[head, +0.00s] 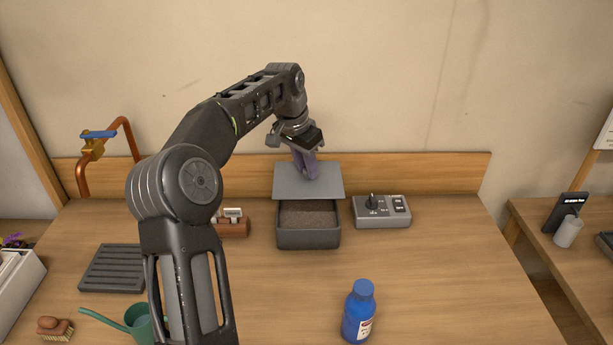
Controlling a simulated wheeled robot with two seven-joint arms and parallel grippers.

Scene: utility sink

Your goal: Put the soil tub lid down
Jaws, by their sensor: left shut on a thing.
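The soil tub (308,239) is a dark grey box on the wooden table, with brown soil (309,213) showing in it. The grey flat soil tub lid (290,182) is at the tub's back edge, overlapping it in the view. I cannot tell whether the lid touches the tub or the table. My left gripper (305,165) points down at the lid and is shut on it at its upper middle. My right gripper is not in view.
A grey control box (382,212) stands right of the tub, and a blue bottle (359,312) stands in front. A slatted grey tray (113,269), a green watering can (138,322) and a brush (54,328) are at the left. The table's right front is clear.

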